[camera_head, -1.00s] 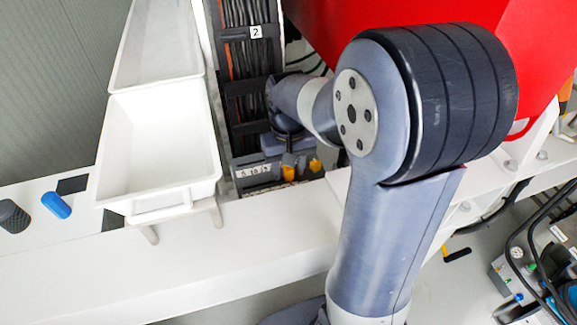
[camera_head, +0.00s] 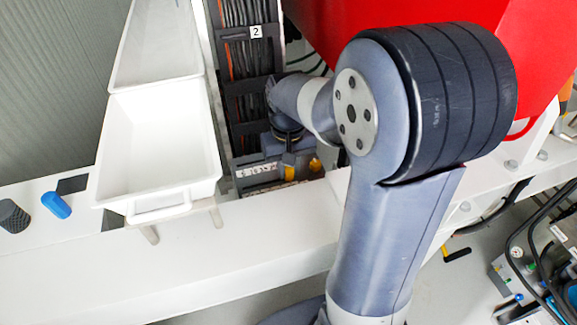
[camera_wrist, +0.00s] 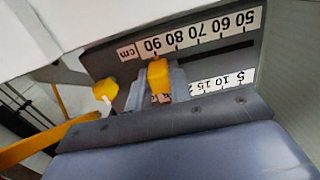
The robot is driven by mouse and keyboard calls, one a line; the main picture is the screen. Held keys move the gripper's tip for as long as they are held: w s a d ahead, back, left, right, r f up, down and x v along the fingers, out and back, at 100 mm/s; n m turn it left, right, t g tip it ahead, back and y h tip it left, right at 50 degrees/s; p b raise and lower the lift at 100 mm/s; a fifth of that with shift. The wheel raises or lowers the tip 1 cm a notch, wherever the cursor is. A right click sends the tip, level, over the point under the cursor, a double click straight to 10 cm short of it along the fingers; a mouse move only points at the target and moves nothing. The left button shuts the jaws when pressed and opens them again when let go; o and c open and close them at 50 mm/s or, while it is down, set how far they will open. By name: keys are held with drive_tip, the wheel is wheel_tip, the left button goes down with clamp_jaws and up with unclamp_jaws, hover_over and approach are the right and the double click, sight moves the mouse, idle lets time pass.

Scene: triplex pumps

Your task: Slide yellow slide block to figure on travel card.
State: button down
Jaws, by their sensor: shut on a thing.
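In the wrist view, the yellow slide block (camera_wrist: 158,77) sits by the upside-down cm scale (camera_wrist: 195,32), close to the 90 and 80 marks. A dark slot runs from it to the right. My gripper (camera_wrist: 157,88) is shut on the block, with grey fingers beside it. In the head view, my gripper (camera_head: 288,159) is low in the dark panel, with a bit of yellow under it. I cannot make out a travel card or its figure in either view.
A second scale strip (camera_wrist: 222,82) with small numbers lies below the slot. A yellow knob (camera_wrist: 105,90) stands just left of the block, and a yellow bar (camera_wrist: 45,138) is at lower left. White trays (camera_head: 160,145) stand left of the panel; a white beam (camera_head: 190,255) runs in front.

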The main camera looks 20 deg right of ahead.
drive_tip(key=shift+a, duration=0.1)
drive_tip(key=shift+a, duration=1.2)
drive_tip(key=c, duration=1.3)
unclamp_jaws()
wheel_tip(320, 180, up, 11)
drive_tip(key=shift+f, duration=0.1)
